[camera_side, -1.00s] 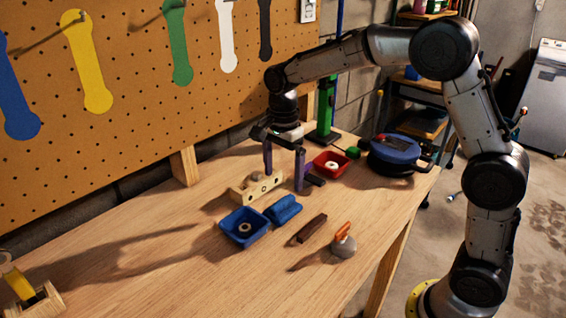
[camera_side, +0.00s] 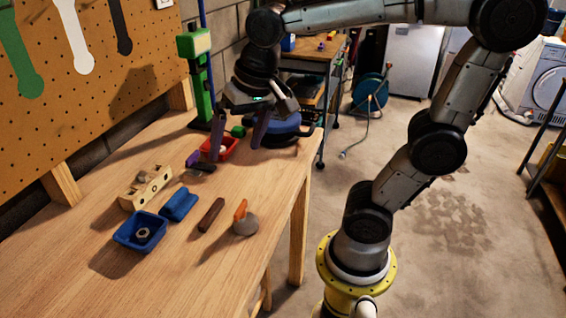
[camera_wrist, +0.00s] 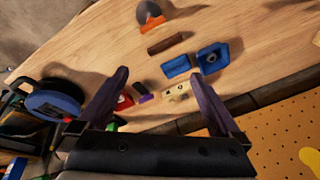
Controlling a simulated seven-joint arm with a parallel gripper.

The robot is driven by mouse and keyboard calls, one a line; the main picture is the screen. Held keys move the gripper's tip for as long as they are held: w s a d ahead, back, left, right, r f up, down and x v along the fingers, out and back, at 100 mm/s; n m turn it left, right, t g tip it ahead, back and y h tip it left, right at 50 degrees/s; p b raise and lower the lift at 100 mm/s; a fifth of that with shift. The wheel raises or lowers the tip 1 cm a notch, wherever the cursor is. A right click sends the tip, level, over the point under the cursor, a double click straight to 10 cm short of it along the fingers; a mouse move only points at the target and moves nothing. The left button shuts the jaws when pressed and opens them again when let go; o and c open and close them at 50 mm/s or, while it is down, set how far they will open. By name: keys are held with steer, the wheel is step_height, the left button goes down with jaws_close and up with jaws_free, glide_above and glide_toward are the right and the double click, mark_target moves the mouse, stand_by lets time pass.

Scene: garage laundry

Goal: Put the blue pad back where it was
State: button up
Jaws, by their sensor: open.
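The blue pad (camera_side: 178,204) lies on the wooden bench between the blue tray and a dark brown bar. It also shows in the wrist view (camera_wrist: 176,67), next to the blue tray. My gripper (camera_side: 234,154) is open, with its two purple fingers apart and nothing between them. It hangs above the far end of the bench, near the red tray, away from the pad. In the wrist view the open fingers (camera_wrist: 158,76) frame the bench objects from above.
The blue tray (camera_side: 127,232) holds a ring. A pale wooden block with holes (camera_side: 147,186), the brown bar (camera_side: 211,215) and an orange-and-grey scraper (camera_side: 245,222) lie near the pad. The red tray (camera_side: 231,143) and a blue round reel (camera_side: 285,128) stand farther back. The front left bench is clear.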

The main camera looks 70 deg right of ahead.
steer(key=s+f+n+t, duration=0.2)
steer(key=s+n, duration=0.4)
steer(key=s, duration=0.3)
steer(key=shift+f+n, duration=0.3)
steer(key=shift+f, duration=0.3)
steer(key=shift+d, duration=0.1)
